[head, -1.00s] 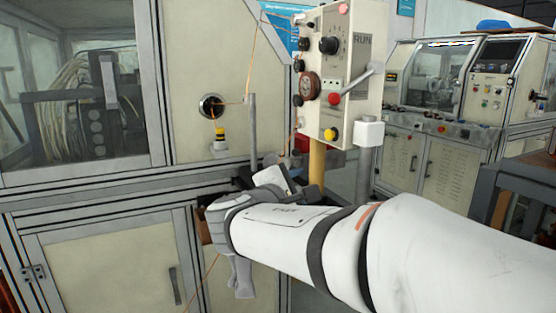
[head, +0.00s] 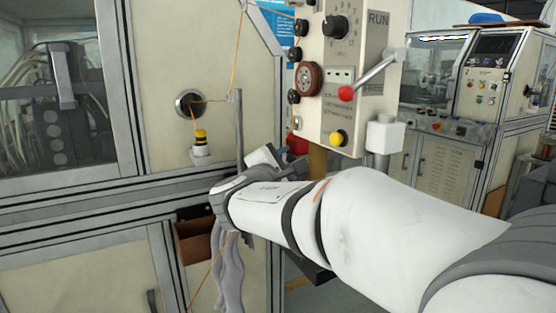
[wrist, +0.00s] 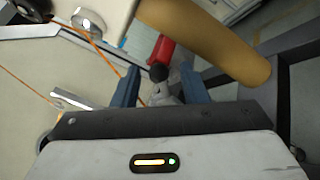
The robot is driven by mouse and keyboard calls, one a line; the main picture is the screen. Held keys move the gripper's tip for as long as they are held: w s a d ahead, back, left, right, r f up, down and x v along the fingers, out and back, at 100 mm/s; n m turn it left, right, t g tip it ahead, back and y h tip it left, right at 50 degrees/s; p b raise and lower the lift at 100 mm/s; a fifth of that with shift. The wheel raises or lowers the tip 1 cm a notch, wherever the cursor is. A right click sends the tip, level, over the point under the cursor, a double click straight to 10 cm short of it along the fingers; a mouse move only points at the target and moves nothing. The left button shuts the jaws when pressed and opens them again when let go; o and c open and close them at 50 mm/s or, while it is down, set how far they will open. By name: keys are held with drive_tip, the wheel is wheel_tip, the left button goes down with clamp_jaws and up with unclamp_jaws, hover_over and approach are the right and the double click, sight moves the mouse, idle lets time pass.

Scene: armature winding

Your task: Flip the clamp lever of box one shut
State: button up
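A control box marked RUN (head: 348,115) stands at centre right in the head view. A grey lever with a red knob (head: 346,93) slants across its face. I cannot tell which part is the clamp lever of box one. My gripper (head: 266,158) is below and left of this box, its fingers mostly hidden in the head view. In the wrist view my gripper (wrist: 160,82) has its two blue-grey fingers spread apart. A small black knob on a grey stem (wrist: 158,73) shows between them, with a red part (wrist: 161,48) just beyond; contact is unclear.
A tan post (wrist: 215,40) crosses the wrist view close to the right finger. An orange wire (head: 236,60) runs down to a round guide (head: 190,104) on the cabinet. A thin grey post (head: 240,135) stands left of my gripper. A brown open box (head: 197,250) sits below.

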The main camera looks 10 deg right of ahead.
drive_tip(key=shift+x, duration=1.1)
drive_tip(key=shift+r, duration=0.1)
clamp_jaws()
